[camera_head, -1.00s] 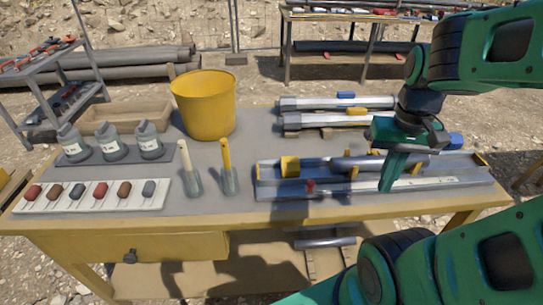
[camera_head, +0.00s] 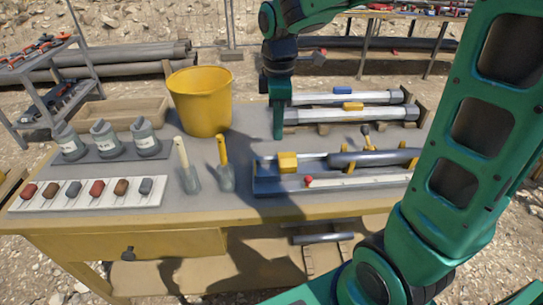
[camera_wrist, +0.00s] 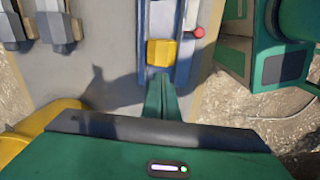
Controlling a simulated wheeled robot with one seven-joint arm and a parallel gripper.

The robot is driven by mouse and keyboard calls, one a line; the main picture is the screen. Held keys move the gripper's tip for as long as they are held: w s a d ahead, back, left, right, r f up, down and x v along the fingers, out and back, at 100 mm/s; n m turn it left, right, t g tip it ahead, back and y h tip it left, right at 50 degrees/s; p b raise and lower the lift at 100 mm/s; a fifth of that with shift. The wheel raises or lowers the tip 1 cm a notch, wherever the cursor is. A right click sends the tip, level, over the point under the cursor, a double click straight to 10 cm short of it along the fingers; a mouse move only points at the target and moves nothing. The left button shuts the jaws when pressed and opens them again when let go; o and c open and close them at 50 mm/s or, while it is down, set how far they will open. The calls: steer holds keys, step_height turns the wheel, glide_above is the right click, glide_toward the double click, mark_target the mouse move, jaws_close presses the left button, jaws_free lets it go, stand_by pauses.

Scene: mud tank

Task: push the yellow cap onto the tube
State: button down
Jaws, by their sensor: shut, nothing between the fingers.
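The yellow cap (camera_head: 287,162) sits at the left part of the blue tray (camera_head: 262,183). The grey tube (camera_head: 375,158) lies lengthwise in the tray on yellow supports, to the right of the cap. A pale stretch shows between cap and tube; I cannot tell whether the cap touches it. My gripper (camera_head: 279,136) is shut and empty, pointing down, near the cap's left end. In the wrist view the yellow cap (camera_wrist: 161,53) is just ahead of my gripper's tips (camera_wrist: 160,77). Contact with the cap cannot be told.
A yellow bucket (camera_head: 203,103) stands to the left, with two trowels (camera_head: 224,165) in front of it. Capped pale tubes (camera_head: 350,114) lie behind the tray. A white scale with a red knob (camera_head: 309,181) runs along the tray's front. Bottles (camera_head: 105,140) stand farther left.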

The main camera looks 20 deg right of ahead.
mark_target(287, 163)
steer(key=shift+n, duration=0.4)
steer(key=f, duration=0.6)
steer(key=a+f, duration=0.1)
steer(key=f, duration=0.3)
steer(key=shift+w, duration=0.35)
steer(key=shift+a, duration=0.1)
